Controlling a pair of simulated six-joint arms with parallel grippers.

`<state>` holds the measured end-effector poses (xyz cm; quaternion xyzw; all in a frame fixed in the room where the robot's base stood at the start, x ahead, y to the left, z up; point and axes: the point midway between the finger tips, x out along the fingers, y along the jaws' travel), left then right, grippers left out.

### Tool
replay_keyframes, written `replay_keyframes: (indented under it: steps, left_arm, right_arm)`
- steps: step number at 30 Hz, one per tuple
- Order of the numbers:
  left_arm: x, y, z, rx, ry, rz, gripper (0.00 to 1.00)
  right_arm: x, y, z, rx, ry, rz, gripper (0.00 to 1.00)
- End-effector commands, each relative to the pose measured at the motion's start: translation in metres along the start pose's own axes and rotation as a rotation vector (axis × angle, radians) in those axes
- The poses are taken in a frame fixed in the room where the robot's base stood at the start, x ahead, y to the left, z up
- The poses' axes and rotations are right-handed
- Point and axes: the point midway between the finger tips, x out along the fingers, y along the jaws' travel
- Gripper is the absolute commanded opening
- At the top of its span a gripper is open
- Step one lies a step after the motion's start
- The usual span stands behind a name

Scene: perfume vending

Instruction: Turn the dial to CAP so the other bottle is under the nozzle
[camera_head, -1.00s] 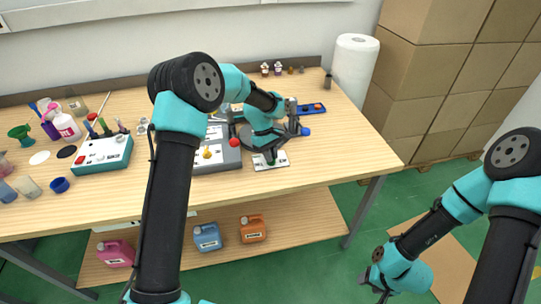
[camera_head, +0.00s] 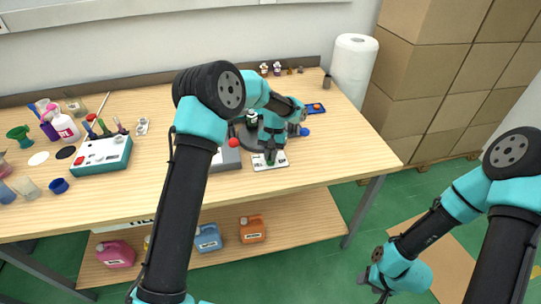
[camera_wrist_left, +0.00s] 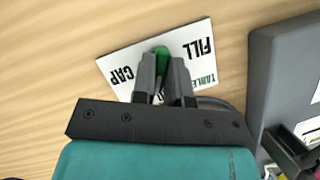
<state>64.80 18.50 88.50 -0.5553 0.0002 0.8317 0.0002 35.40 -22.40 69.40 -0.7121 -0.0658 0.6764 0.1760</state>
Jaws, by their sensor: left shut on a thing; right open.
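The dial plate (camera_head: 284,162) is a white card on the table, printed FILL and CAP; it also shows in the wrist view (camera_wrist_left: 112,66). Its green dial handle (camera_wrist_left: 161,52) sits between the fingers of my left gripper (camera_wrist_left: 163,68), which is shut on it. The handle's visible end points between the two words. In the head view my left gripper (camera_head: 270,150) reaches down over the plate. A dark bottle (camera_head: 252,117) shows behind my arm; the nozzle and the other bottle cannot be made out. My right gripper (camera_head: 374,288) is open and empty, off the table.
A grey machine base (camera_head: 226,158) with a red button (camera_head: 234,142) stands left of the plate; my left arm covers much of it. A teal-and-white box (camera_head: 103,155) stands further left. The table's front right is clear.

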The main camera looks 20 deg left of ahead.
Motion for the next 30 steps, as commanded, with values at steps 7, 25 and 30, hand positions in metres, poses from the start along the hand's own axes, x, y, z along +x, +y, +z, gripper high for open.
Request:
replay_keyframes:
  steps: [7,25,30]
  left_arm:
    - [-0.0001,0.0014,0.0001,0.218,0.000,-0.091,0.00]
    - [0.0002,0.0025,0.0014,0.738,0.000,-0.307,0.00]
    - [0.0004,0.0029,0.0016,0.860,0.000,-0.357,0.00]
  right_arm:
    - [0.0000,0.0000,0.0000,0.000,0.000,0.000,0.52]
    - [0.0000,0.0000,0.0000,0.000,0.000,0.000,0.52]
    - [0.0000,0.0000,0.0000,0.000,0.000,0.000,0.52]
